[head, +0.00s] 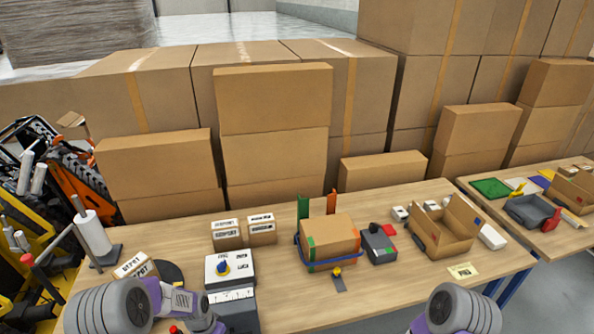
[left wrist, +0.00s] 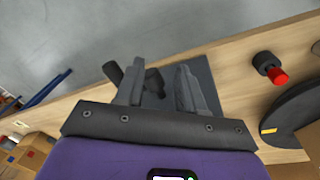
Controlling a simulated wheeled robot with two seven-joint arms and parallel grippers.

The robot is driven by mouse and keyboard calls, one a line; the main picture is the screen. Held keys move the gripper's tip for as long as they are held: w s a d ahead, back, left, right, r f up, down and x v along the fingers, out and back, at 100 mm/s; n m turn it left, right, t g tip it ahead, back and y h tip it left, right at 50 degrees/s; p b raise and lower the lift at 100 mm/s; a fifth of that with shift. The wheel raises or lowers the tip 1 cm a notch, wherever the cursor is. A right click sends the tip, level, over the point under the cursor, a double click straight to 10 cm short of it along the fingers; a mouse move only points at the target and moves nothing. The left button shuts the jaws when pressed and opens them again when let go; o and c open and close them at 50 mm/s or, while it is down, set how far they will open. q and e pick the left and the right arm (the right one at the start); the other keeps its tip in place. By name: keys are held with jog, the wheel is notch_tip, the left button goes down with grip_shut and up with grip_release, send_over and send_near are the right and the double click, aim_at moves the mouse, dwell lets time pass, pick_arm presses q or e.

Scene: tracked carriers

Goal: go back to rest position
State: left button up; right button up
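My left arm comes in at the bottom left of the head view, with a purple link and grey parts beside the white-and-grey label device (head: 230,272). In the left wrist view my left gripper (left wrist: 160,88) has its two grey fingers apart. A dark object (left wrist: 154,82) shows in the gap beyond them; it does not look gripped, and its shape is partly hidden. A dark flat plate (left wrist: 207,75) lies behind the right finger. My right arm shows at the bottom right of the head view; its gripper fingers are out of the picture.
On the wooden table (head: 385,285) stand a strapped carton (head: 330,240), an open carton (head: 448,228), a black device (head: 378,245) and small labelled boxes (head: 227,235). A red-topped knob (left wrist: 278,77) and black disc (left wrist: 290,112) are near the left gripper. Stacked cartons line the back.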

pick_arm(q)
jog(key=s+d+f+n+h+b, duration=0.1)
jog(key=s+d+f+n+b, duration=0.2)
jog(key=s+d+f+b, duration=0.3)
jog(key=s+d+f+n+h+b, duration=0.1)
jog(key=s+d+f+n+b, duration=0.3)
jog(key=s+f, duration=0.9)
jog(key=d+f+b, duration=0.2)
jog(key=d, duration=0.1)
jog(key=shift+d+h, duration=0.2)
jog(key=shift+h, duration=0.1)
dwell(0.4)
